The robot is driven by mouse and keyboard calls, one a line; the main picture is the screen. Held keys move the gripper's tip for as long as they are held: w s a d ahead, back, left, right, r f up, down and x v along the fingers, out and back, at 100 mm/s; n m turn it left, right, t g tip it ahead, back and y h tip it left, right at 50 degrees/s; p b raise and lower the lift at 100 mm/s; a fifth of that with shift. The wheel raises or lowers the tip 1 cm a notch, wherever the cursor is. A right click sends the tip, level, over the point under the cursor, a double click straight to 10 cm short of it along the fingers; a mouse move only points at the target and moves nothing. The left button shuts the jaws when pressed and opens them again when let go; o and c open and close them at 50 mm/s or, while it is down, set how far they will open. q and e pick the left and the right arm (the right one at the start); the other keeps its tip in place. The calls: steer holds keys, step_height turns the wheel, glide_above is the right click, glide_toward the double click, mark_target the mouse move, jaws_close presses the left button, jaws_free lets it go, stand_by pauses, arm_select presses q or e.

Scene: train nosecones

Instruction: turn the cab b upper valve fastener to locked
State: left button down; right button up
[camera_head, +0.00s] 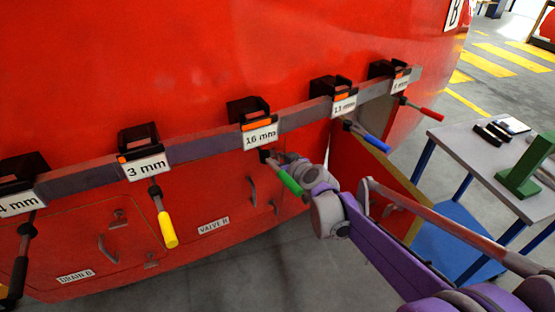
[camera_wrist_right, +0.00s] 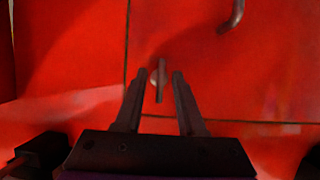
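A small metal fastener (camera_wrist_right: 161,80) with a narrow tab sits on the red panel in the right wrist view, its tab about upright in that picture. My right gripper (camera_wrist_right: 159,72) is open, with one finger on each side of the tab. I see a gap on both sides; whether the fingertips reach the panel I cannot tell. In the head view my right arm reaches from the lower right to the panel above the VALVE B label (camera_head: 214,226), and its wrist hides the gripper's fingers and the fastener there. My left gripper is not in view.
A grey rail (camera_head: 204,147) with several labelled tool holders runs across the red nosecone. A tool with a green handle (camera_head: 289,182) hangs right beside my right wrist. A curved handle (camera_wrist_right: 235,16) shows on the panel. A table (camera_head: 470,154) stands at the right.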

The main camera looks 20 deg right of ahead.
jaws_close()
